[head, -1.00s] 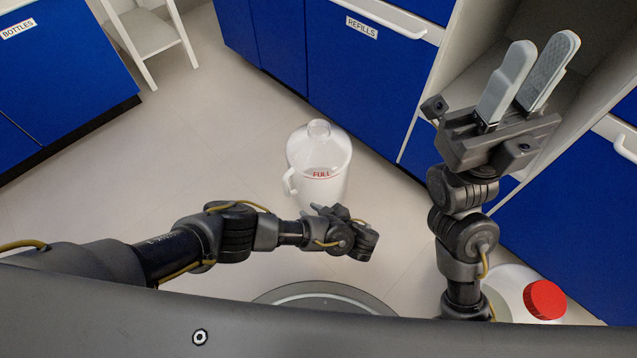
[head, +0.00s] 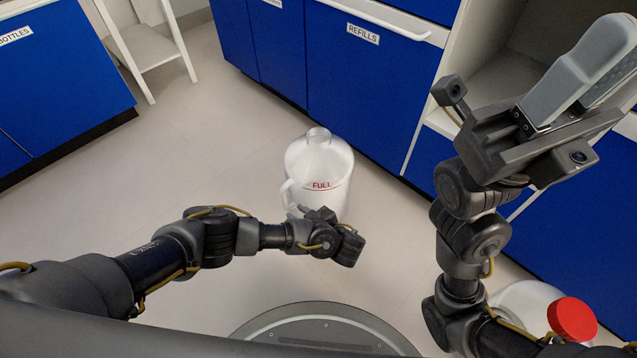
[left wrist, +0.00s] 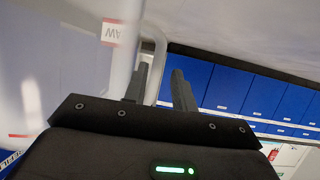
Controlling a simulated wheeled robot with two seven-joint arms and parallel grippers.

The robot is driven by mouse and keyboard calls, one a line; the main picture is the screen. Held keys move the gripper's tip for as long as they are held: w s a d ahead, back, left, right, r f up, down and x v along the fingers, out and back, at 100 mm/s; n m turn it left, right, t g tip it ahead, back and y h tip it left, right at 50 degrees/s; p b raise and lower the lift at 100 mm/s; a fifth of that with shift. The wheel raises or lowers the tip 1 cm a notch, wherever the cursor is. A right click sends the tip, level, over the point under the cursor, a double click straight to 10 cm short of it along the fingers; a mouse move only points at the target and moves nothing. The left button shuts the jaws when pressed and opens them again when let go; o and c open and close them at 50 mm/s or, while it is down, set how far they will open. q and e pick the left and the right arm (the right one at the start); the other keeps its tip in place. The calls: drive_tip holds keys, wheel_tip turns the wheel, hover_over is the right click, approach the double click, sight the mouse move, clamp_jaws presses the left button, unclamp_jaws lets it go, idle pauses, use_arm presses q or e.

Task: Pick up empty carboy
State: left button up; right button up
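The empty carboy (head: 320,165) is a translucent white jug with an open neck and a red FULL line, upright on the floor. Its handle is on its left side. My left gripper (head: 314,212) is at the carboy's near side, hiding part of its lower body. In the left wrist view the two fingers (left wrist: 158,82) stand apart, with the carboy's blurred pale wall (left wrist: 65,70) to the left. A pale curved handle (left wrist: 157,48) shows around the fingertips; I cannot tell if they touch it. My right gripper (head: 590,70) is raised at the right, open and empty.
A second white container with a red cap (head: 572,320) stands at lower right, partly behind my right arm. Blue cabinets (head: 365,90) line the back and right. The floor left of the carboy is clear.

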sight(287, 205)
use_arm(q)
drive_tip(key=b+x, duration=0.2)
drive_tip(key=x, duration=0.2)
drive_tip(key=shift+w+f, duration=0.1)
drive_tip(key=shift+f, duration=0.05)
drive_tip(key=shift+w+a+b, duration=0.25)
drive_tip(key=shift+w+b, duration=0.05)
clamp_jaws()
idle(1.0)
